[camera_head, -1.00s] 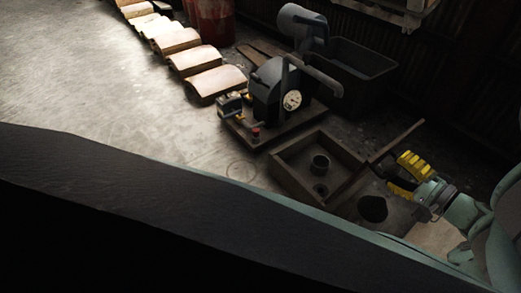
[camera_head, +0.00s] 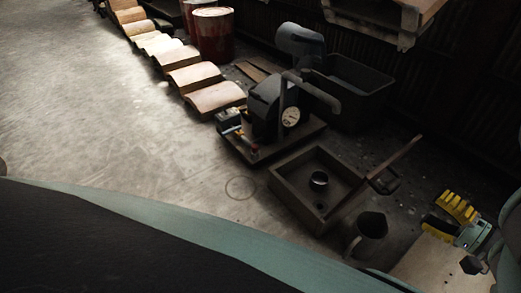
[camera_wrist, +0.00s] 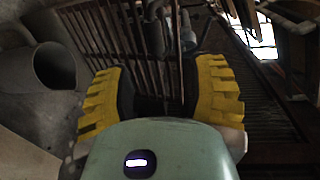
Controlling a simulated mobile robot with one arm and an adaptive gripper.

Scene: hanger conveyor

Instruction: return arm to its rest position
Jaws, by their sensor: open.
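My gripper (camera_head: 447,213) is at the lower right of the head view, with yellow ridged finger pads. In the wrist view its two fingers (camera_wrist: 160,95) stand wide apart with nothing between them. My arm comes in from the right edge. The gripper is to the right of a dark open-topped jug (camera_head: 371,226) and apart from it. It is above or beside a pale flat board (camera_head: 425,265); the exact height cannot be told.
A shallow wooden box (camera_head: 290,196) holds a small metal cylinder (camera_head: 319,179). A machine with a gauge (camera_head: 290,117) stands behind it. Further back are a dark bin (camera_head: 350,90), red drums (camera_head: 213,38) and a row of curved tiles (camera_head: 194,77). The floor at left (camera_head: 90,110) is clear.

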